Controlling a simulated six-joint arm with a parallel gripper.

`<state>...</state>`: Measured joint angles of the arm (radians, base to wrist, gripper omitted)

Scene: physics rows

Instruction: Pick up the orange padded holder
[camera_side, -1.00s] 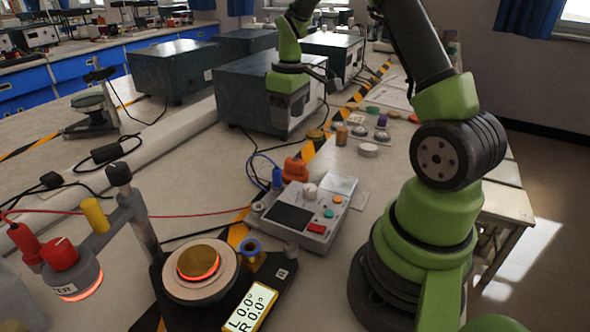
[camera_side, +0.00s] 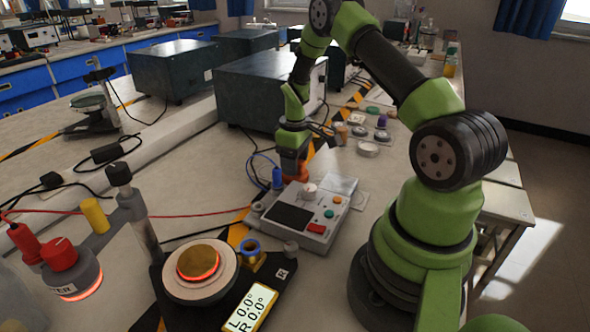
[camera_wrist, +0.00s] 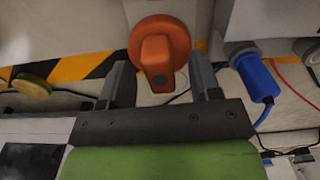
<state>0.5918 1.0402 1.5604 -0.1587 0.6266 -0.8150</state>
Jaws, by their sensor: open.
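The orange padded holder (camera_wrist: 159,45) shows in the wrist view as a round orange piece with a raised block. In the side view only a small part of the orange holder (camera_side: 296,178) shows below my gripper, behind the grey control box; the rest is hidden. My gripper (camera_wrist: 161,80) is open, with one dark finger to the left and one to the right of the holder's raised block. In the side view my gripper (camera_side: 292,165) is low, right over the holder. I cannot tell whether the fingers touch it.
The grey control box (camera_side: 313,222) with buttons stands just in front of the holder. A blue plug (camera_wrist: 257,80) with a cable is close to the right finger in the wrist view. A large dark box (camera_side: 250,95) stands behind. Small discs and pots (camera_side: 368,149) lie to the right.

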